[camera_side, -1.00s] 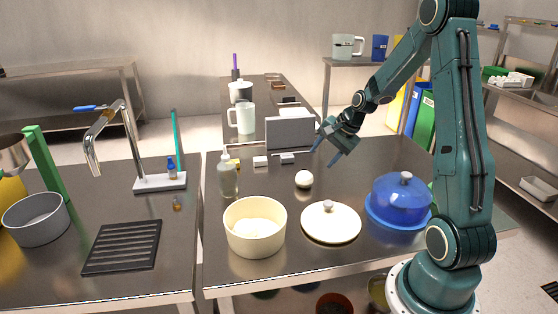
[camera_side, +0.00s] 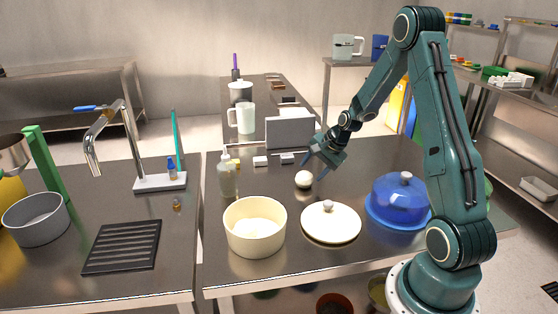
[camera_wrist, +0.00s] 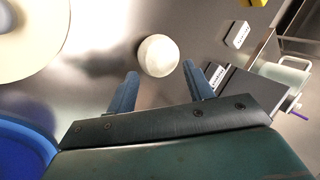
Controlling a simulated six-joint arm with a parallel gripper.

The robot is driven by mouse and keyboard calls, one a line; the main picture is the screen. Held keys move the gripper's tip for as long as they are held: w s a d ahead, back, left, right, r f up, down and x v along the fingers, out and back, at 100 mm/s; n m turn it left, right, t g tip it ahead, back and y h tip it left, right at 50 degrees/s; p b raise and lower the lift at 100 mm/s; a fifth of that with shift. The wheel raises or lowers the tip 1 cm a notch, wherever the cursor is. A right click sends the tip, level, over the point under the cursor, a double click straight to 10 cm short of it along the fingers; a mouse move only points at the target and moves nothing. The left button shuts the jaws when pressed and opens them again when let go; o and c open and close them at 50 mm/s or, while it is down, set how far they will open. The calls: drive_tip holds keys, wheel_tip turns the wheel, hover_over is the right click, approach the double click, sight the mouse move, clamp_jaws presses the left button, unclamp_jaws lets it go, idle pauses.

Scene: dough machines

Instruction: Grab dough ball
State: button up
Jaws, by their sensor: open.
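The dough ball (camera_side: 304,179) is small, round and off-white. It rests on the steel table behind the cream lid. My gripper (camera_side: 314,171) is open and sits just above and behind the ball in the side view. In the wrist view the ball (camera_wrist: 158,56) lies ahead of the two blue fingers, between their lines. The fingers (camera_wrist: 164,84) are spread and hold nothing. I cannot tell from these frames whether a finger touches the ball.
A clear bottle (camera_side: 227,178) stands left. A scale with a grey panel (camera_side: 290,132) and small white blocks are behind. Table around the ball is clear.

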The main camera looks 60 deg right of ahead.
sight(309, 174)
drive_tip(key=shift+x, duration=1.65)
drive_tip(key=shift+c, duration=0.4)
drive_tip(key=c, duration=0.6)
drive_tip(key=shift+r, duration=0.1)
wheel_tip(309, 174, up, 20)
